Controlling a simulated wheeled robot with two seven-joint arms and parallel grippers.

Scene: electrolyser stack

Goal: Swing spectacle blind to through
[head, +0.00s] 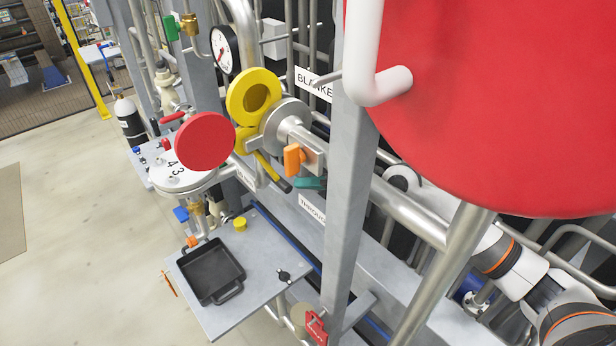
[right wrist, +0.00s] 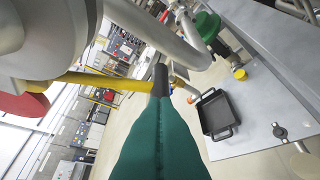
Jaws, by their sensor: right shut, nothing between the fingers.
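The spectacle blind's yellow ring (head: 237,100), with an open hole, stands up outside the grey pipe flange (head: 272,121). More yellow shows at the flange's left edge; what sits inside is hidden. A yellow handle (head: 268,168) with a black grip (head: 285,186) slants down below it. In the right wrist view the handle (right wrist: 110,82) comes from the left, with its black grip (right wrist: 160,78) at the teal fingers. My right gripper (head: 309,183) is shut and empty, just right of the grip; I cannot tell if they touch. My left gripper is out of view.
A grey post (head: 350,190) stands before my right arm. A large red disc (head: 500,100) fills the upper right. Signs "BLANKED" (head: 313,84) and "THROUGH" (head: 312,208) hang behind. A smaller red disc (head: 205,141) is left of the flange. A black tray (head: 212,272) lies on the shelf.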

